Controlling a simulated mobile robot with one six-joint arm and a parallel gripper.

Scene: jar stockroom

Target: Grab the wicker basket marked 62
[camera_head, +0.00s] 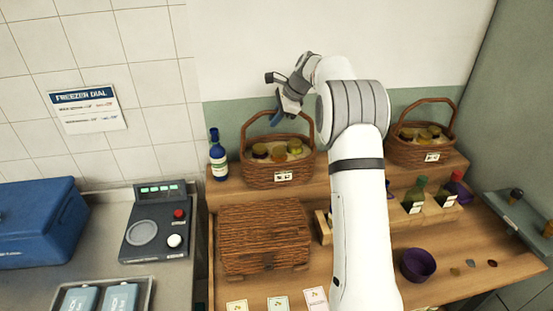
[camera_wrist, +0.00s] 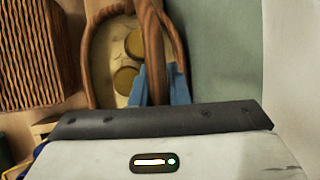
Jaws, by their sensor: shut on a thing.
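A wicker basket (camera_head: 275,172) with several jars in it stands on the raised wooden shelf. Its white tag is too small to read surely. A second wicker basket (camera_head: 420,151) with jars and a tag stands farther right. My gripper (camera_head: 279,117) is at the top of the left basket's arched handle (camera_head: 247,127). In the wrist view, the blue fingers of my gripper (camera_wrist: 157,88) are shut on this handle (camera_wrist: 152,48), one on each side. Jars (camera_wrist: 127,78) show inside the basket beyond them. The basket appears upright and still on the shelf.
A blue bottle (camera_head: 218,158) stands close to the left of the held basket. A brown wicker hamper (camera_head: 264,238) sits in front, below. My arm hides the space between the two baskets. The wall (camera_head: 235,62) rises behind.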

